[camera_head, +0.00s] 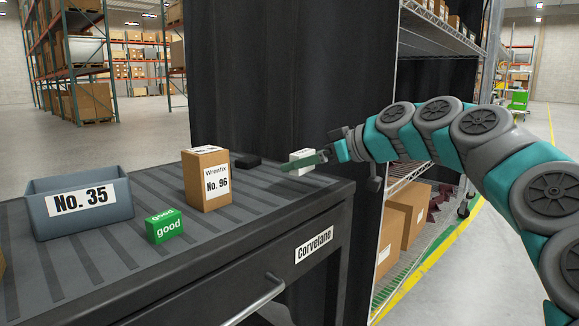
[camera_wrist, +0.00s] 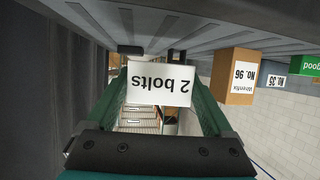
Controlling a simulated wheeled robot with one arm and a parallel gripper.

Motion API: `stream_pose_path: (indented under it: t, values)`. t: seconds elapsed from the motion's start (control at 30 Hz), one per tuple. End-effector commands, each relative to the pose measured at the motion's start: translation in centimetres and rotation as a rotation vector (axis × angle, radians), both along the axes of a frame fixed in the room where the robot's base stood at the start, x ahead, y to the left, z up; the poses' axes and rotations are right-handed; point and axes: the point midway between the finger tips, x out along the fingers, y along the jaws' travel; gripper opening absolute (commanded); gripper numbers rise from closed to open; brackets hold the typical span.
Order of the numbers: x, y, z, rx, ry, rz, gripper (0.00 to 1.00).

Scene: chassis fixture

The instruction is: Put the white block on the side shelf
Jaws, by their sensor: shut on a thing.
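The white block (camera_head: 300,155) is between the fingers of my gripper (camera_head: 316,160), by the back right corner of the workbench in the head view. In the wrist view the white block (camera_wrist: 160,83) shows a "2 bolts" label, upside down, with a green finger on each side of my gripper (camera_wrist: 155,100). My gripper is shut on it. Whether the block touches the bench top cannot be told. A wire side shelf (camera_head: 402,180) stands to the right, beyond a dark curtain; its lower level holds cardboard boxes (camera_head: 400,225).
The dark curtain (camera_head: 290,80) hangs behind the bench. Open floor lies far right.

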Motion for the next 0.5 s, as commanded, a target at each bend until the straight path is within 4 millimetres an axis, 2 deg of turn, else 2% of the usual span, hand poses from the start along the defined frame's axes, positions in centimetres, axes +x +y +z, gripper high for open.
stream_pose_path:
  t: [0.1,0.3,0.5]
  values:
    - [2.0,0.9,-0.2,-0.001,0.001,-0.001,0.25]
    - [4.8,2.1,-0.5,-0.001,0.001,-0.001,0.25]
    - [6.4,2.8,-0.6,0.0,0.0,0.0,0.25]
